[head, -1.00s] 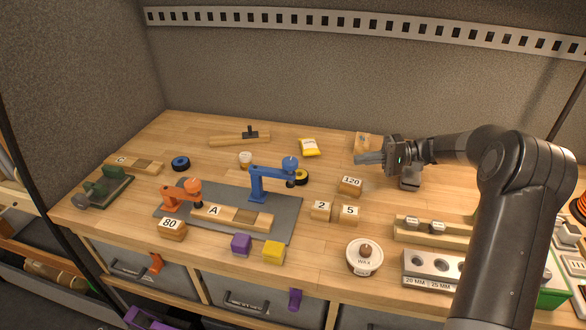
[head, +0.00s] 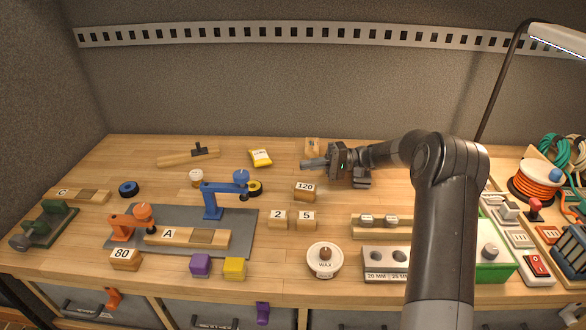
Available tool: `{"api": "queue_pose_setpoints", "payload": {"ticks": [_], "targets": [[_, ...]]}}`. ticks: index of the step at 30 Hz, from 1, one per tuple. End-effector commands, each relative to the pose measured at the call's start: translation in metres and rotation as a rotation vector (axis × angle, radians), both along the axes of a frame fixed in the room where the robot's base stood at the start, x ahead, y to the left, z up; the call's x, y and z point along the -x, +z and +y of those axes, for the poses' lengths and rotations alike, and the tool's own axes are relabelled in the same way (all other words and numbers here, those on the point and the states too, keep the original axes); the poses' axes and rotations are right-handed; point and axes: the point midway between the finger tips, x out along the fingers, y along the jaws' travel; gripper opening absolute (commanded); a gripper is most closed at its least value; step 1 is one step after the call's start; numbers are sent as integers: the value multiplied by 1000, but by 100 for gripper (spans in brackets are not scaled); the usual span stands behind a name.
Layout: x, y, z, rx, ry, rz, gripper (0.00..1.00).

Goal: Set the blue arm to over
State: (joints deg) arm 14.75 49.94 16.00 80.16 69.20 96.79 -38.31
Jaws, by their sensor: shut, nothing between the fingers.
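The blue arm (head: 213,197) stands on the grey mat (head: 237,246) at the left of the bench. Its post is upright, and its beam reaches right to a round blue knob on top with a dark tip below. An orange arm (head: 124,223) stands on the same mat at the left. A wooden block marked A (head: 168,237) lies in front of the two arms, with a darker section near its right end. My gripper (head: 306,163) is shut and empty, pointing left, above the bench to the right of the blue arm and apart from it.
Number blocks (head: 305,193), a wax tin (head: 323,261) and purple and yellow cubes (head: 234,268) stand around the mat. A yellow packet (head: 260,158) lies behind. Bare wood lies between packet and blue arm.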

Motion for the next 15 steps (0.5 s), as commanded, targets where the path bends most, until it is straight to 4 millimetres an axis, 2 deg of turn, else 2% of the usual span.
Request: {"api": "queue_pose_setpoints", "payload": {"ticks": [15], "targets": [[29, 0, 111, 2, 4, 1, 0]]}}
